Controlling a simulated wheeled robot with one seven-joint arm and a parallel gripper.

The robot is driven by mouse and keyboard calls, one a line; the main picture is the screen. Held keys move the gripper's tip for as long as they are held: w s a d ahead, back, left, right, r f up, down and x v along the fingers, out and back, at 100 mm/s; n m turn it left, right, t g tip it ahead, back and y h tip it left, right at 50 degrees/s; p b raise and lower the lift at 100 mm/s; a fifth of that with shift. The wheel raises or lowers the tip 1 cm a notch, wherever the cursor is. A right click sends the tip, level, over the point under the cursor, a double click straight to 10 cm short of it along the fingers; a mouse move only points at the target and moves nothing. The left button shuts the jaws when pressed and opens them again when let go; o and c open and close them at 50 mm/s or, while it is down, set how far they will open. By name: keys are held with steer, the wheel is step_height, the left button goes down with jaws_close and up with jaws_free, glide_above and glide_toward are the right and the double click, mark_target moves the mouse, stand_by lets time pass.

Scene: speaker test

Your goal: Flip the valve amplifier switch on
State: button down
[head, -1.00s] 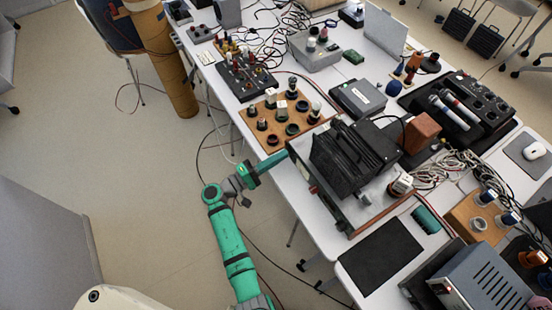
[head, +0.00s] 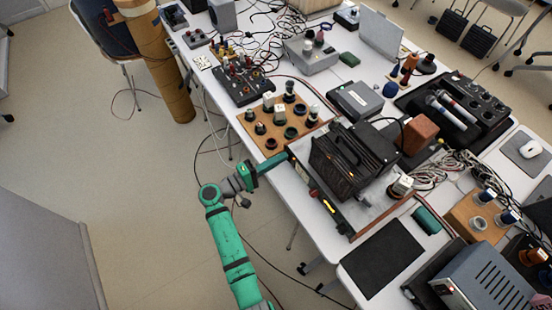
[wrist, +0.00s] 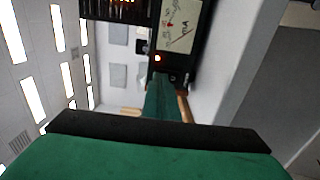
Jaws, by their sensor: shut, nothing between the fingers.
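In the wrist view the fingertips (wrist: 164,80) reach the panel just below the lamp. The switch cannot be made out clearly; contact cannot be told.
A wooden board (head: 264,143) with several valves and sockets lies left of the amplifier. A black mat (head: 382,258) and a grey slotted unit (head: 490,283) lie to its right. Cables run down by the table edge. The floor in front of the table is open.

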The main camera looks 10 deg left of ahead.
steer(key=r+v, duration=0.2)
steer(key=v, duration=1.1)
steer(key=shift+s+a, duration=0.3)
steer(key=shift+a, duration=0.05)
steer(key=shift+r, duration=0.1)
